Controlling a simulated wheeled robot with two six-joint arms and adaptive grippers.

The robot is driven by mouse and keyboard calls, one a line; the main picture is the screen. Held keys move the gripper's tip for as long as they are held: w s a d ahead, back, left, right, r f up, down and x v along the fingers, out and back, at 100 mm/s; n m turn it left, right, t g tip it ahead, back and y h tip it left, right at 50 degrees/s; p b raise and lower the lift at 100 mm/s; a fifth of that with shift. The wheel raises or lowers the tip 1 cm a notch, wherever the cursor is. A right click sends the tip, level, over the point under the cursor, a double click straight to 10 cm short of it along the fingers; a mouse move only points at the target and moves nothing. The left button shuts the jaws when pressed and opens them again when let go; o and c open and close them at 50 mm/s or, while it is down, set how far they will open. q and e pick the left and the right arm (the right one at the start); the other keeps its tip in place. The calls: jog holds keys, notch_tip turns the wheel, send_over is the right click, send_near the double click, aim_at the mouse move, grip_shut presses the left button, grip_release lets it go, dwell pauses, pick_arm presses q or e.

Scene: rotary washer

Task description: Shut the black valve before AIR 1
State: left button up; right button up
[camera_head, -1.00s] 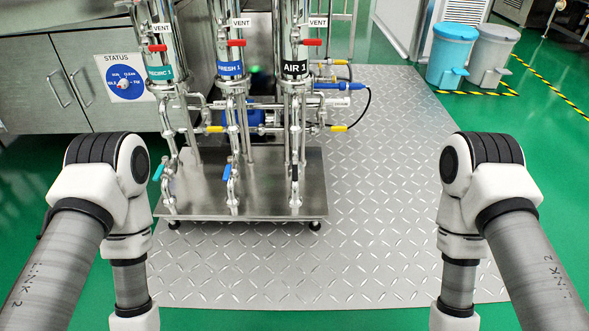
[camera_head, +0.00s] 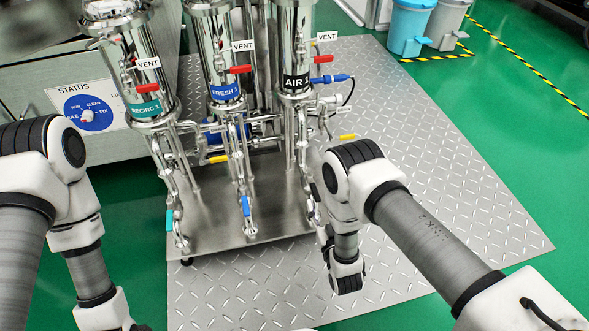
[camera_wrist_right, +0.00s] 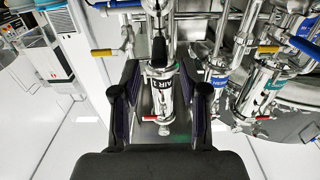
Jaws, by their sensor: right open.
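The AIR 1 column (camera_head: 295,60), with a black label, is the rightmost of the steel columns in the head view. In the right wrist view the AIR 1 label (camera_wrist_right: 165,84) shows between my fingers. The black valve handle (camera_wrist_right: 158,48) appears there just above the label, roughly in line with its pipe. In the head view my right arm mostly hides that valve. My right gripper (camera_wrist_right: 158,68) is open, one finger to each side of the handle, with nothing held. I cannot tell the remaining distance. My left gripper is outside the head view; only its arm shows.
The FRESH 1 blue valve handle (camera_head: 246,205) and RECIRC 1 teal handle (camera_head: 169,220) stand to the left on neighbouring pipes. Red vent handles (camera_head: 241,69) and yellow handles (camera_head: 219,159) stick out around the columns. Checkered floor plate (camera_head: 440,170) is clear at right.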

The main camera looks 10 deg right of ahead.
aim_at(312, 182)
jog(key=w+b, duration=0.2)
jog(key=w, duration=0.1)
jog(key=w+b, duration=0.1)
jog(key=w, duration=0.2)
jog(key=shift+w+a+f+b, duration=0.1)
jog(key=shift+w+f+b, duration=0.1)
jog(key=shift+w+b, duration=0.15)
jog(key=shift+w+r, duration=0.2)
jog(key=shift+w, duration=0.3)
jog(key=shift+c, duration=0.4)
grip_shut()
